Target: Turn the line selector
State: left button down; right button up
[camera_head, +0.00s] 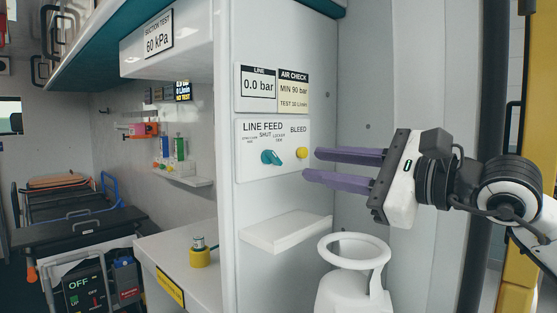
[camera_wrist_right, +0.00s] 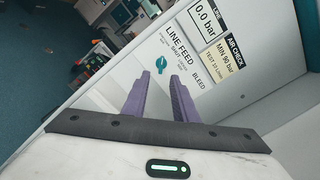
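The line selector (camera_head: 271,157) is a teal knob on the white LINE FEED panel (camera_head: 250,175), its pointer slanting. In the right wrist view the selector (camera_wrist_right: 160,65) shows just beyond the gap between the fingertips. The yellow BLEED knob (camera_head: 302,153) sits to its right in the head view; I cannot make it out in the right wrist view. My right gripper (camera_head: 311,163) has its two purple fingers apart with nothing between them. Its tips appear close to the BLEED knob in the head view, right of the selector. My left gripper is not in view.
Above the panel, the LINE gauge (camera_head: 258,88) reads 0.0 bar beside the AIR CHECK label (camera_head: 293,91). A white shelf (camera_head: 287,230) juts out below the panel. A white ring-topped container (camera_head: 353,252) stands below my gripper. A counter holds a yellow-based fitting (camera_head: 200,257).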

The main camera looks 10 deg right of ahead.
aim_at(276, 158)
jog(key=p+x, duration=0.2)
jog(key=x, duration=0.6)
jog(key=shift+w+a+r, duration=0.2)
jog(key=shift+w, duration=0.1)
jog(key=shift+w+a, duration=0.35)
jog(key=shift+w, duration=0.2)
jog(key=shift+f, duration=0.1)
grip_shut()
